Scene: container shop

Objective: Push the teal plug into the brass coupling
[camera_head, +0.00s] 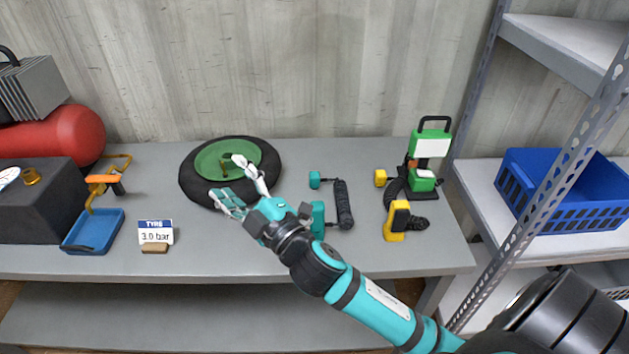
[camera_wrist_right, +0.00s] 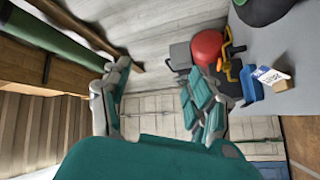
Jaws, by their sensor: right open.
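A small teal plug (camera_head: 315,180) lies on the grey bench beside a black coiled hose (camera_head: 343,203). A larger teal piece (camera_head: 318,217) lies in front of it, partly behind my right arm. The brass coupling (camera_head: 31,176) sits on the dark block at the far left, apart from the plug. My right gripper (camera_head: 229,178) is open above the wheel, its fingers spread, left of the plug. In the right wrist view the open fingers (camera_wrist_right: 158,70) have nothing between them, and I cannot make out the plug or the coupling there. My left gripper is not in view.
A wheel (camera_head: 188,178) with a green hub lies on the bench. At left are a red tank (camera_head: 75,133), a blue tray (camera_head: 93,231) and a sign (camera_head: 155,231). A yellow tool (camera_head: 397,220) and a green device (camera_head: 432,143) stand right of the hose.

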